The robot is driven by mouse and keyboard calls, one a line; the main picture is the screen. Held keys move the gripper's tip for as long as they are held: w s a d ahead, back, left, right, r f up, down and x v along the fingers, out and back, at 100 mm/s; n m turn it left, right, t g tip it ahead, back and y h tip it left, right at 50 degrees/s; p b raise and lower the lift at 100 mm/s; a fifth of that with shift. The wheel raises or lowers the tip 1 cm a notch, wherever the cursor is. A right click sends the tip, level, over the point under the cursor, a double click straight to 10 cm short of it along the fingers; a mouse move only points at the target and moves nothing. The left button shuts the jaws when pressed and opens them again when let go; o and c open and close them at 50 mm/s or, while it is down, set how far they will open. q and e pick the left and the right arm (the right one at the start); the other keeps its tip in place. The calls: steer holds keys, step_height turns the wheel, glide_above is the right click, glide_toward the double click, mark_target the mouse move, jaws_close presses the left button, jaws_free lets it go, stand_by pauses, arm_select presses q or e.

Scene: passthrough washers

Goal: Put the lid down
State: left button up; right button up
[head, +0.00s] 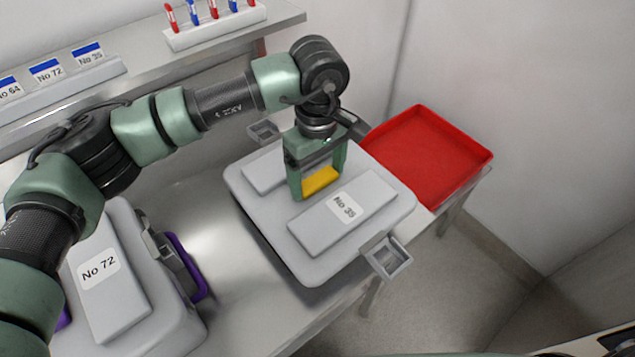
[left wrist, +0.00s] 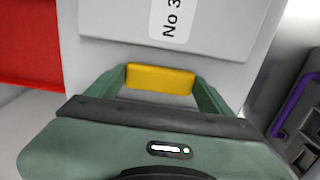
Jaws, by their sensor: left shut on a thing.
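The lid (head: 272,212) is a light grey slab with raised panels, a label "No 35" and a latch tab at each end. It shows level in the head view, over the metal table; whether it touches anything below is hidden. Its yellow handle (head: 321,181) stands in the middle. My left gripper (head: 318,186) points down and is shut on this handle. In the left wrist view the yellow handle (left wrist: 160,78) sits between the fingers, with the lid (left wrist: 215,48) behind it. My right gripper is not in view.
A red tray (head: 425,155), empty, lies right of the lid. A grey box labelled "No 72" (head: 168,318) with purple clasps stands at the lower left. A shelf (head: 285,20) at the back holds labels and a rack (head: 215,32) of red and blue markers. Bare metal table (head: 225,250) lies between box and lid.

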mark_target(318, 180)
arm_select(q)
step_height(318, 180, down, 4)
steer(key=shift+r+p, duration=0.2)
steer(key=shift+p, duration=0.35)
steer(key=shift+f, duration=0.25)
steer(key=o, duration=2)
steer(key=shift+f, duration=0.15)
